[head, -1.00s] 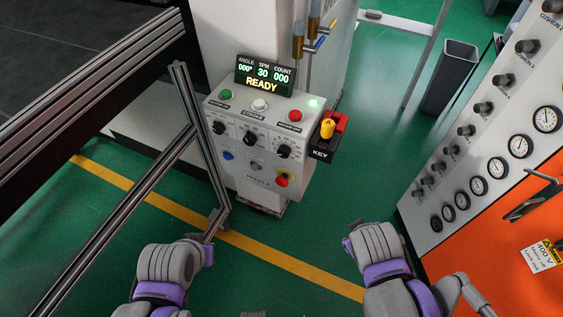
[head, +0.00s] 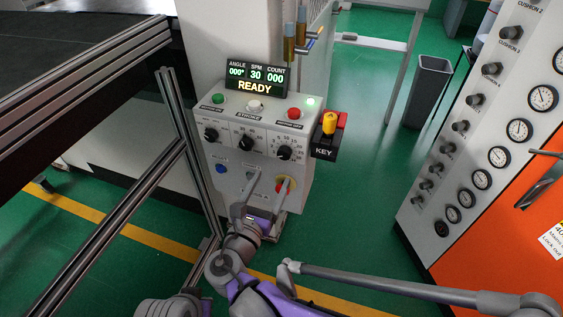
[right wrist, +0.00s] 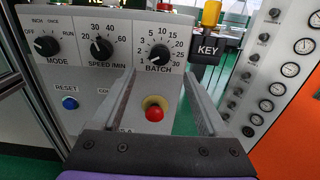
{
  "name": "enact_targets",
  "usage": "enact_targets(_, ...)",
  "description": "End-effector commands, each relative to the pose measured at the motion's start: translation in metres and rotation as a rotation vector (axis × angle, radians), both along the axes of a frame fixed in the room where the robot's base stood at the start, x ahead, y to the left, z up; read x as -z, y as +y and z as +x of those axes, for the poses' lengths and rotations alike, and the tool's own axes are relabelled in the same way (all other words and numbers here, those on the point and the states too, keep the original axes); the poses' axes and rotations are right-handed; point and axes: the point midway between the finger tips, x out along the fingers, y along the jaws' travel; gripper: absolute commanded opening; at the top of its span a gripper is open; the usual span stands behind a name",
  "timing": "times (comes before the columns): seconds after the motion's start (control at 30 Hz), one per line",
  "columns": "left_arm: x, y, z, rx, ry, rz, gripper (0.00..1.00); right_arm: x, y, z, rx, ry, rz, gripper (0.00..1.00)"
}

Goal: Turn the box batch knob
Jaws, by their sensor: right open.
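The batch knob (head: 284,152) is a black dial at the right end of the knob row on the grey control box. In the right wrist view the batch knob (right wrist: 158,54) sits above the BATCH label, and its mark seems to point lower left, near 1. My right gripper (head: 270,180) is open and empty, in front of the box's lower part. In the right wrist view its two fingers (right wrist: 157,85) stand apart and point at the panel, the knob between and beyond their tips. Contact is not visible. Only part of my left arm shows at the bottom.
A red emergency button (right wrist: 154,113) on a yellow collar is below the batch knob. The speed knob (head: 247,142) and mode knob (head: 211,134) are to its left. A yellow key switch (head: 329,124) juts out at the right. A metal frame (head: 190,150) stands left.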

Motion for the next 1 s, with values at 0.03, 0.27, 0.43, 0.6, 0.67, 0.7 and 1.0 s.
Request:
enact_targets(0.03,0.001,0.0,0.0,0.0,0.0,0.0,0.0,0.0,-0.004,0.011,0.004,0.0,-0.001,0.77)
enact_targets(0.27,0.004,0.0,0.0,0.0,0.001,0.0,0.0,0.001,-0.018,0.052,0.003,0.002,0.002,0.77)
enact_targets(0.43,0.006,0.0,0.0,0.0,0.002,0.0,0.0,0.001,-0.025,0.072,0.003,0.002,0.002,0.77)
enact_targets(0.6,0.006,0.0,0.0,0.0,0.002,0.0,0.0,0.0,-0.026,0.08,0.0,0.001,0.003,0.77)
enact_targets(0.67,0.006,0.0,0.0,0.0,0.002,0.0,0.0,0.0,-0.026,0.08,0.0,0.001,0.003,0.77)
enact_targets(0.7,0.006,0.0,0.0,0.0,0.002,0.0,0.0,0.0,-0.026,0.08,0.0,0.001,0.003,0.77)
enact_targets(1.0,0.006,0.0,0.0,0.0,0.002,0.0,0.0,0.0,-0.027,0.08,0.0,0.002,0.004,0.48)
